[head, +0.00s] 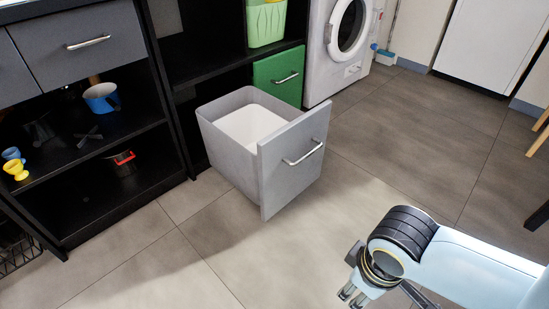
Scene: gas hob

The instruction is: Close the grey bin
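The grey bin (224,143) is a pull-out drawer-like bin, standing well out from the dark cabinet, with a white inside. Its flat grey front panel (280,182) carries a silver bar handle (304,153) and faces right. My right gripper (350,296) is at the lower right, above the floor and pointing down, clearly apart from the bin's front. Its fingertips are small and partly cut off by the lower edge, so its opening is hard to judge. My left gripper is out of view.
A green bin (278,76) is shut beside the grey one. A washing machine (338,45) stands behind. The tiled floor (350,200) in front is clear.

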